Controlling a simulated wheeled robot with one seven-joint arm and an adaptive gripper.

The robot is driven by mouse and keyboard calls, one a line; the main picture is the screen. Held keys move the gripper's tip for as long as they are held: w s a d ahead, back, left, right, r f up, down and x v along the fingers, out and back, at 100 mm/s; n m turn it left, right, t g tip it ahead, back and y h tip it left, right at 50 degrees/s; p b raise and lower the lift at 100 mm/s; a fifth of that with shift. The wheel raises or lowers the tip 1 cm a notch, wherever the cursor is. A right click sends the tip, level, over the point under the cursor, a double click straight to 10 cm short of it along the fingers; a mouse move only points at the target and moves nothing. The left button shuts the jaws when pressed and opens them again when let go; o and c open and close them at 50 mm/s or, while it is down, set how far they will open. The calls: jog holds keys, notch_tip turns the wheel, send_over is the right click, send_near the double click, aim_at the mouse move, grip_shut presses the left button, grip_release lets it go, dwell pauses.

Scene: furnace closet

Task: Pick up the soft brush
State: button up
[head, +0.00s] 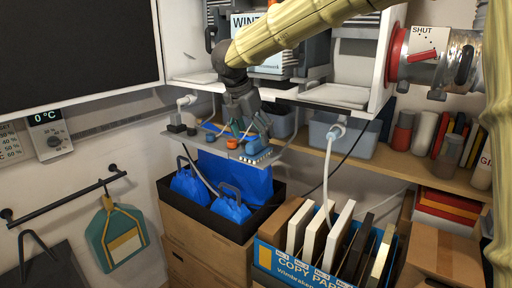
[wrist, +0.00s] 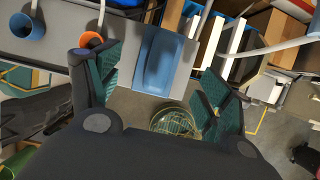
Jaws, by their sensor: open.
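A blue block with a pale, bristly-looking edge (head: 258,156) lies at the right end of a small grey shelf (head: 207,148); it may be the soft brush, but I cannot tell for sure. In the wrist view a smooth blue piece (wrist: 165,60) on the grey shelf is likely the same thing, seen between the fingers. My gripper (head: 250,128) is open and empty, pointing down just above the shelf. Its green-padded fingers (wrist: 160,88) stand apart, left and right of the blue piece. The fingers partly hide the shelf's middle in the head view.
An orange-rimmed cup (wrist: 92,40) stands close to the left finger; a blue cup (wrist: 28,28) is farther left. Below the shelf is a black-rimmed box with blue bags (head: 230,208). A blue file box (head: 272,262) stands right. A white cabinet (head: 345,93) hangs above.

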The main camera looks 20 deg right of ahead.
aim_at(255, 141)
jog(key=shift+w+f, duration=0.25)
jog(key=shift+f, duration=0.05)
jog(key=shift+s+d+f+p, duration=0.1)
jog(key=shift+d+f+p, duration=0.35)
jog(key=shift+f+p, duration=0.4)
jog(key=x, duration=0.1)
jog(key=p+x, duration=0.1)
jog(key=shift+w+a+f, duration=0.1)
jog(key=shift+w+f, duration=0.2)
jog(key=shift+f, duration=0.3)
jog(key=shift+s, duration=0.1)
jog(key=shift+c, duration=0.2)
jog(key=c, duration=1.1)
jog(key=shift+r, duration=0.1)
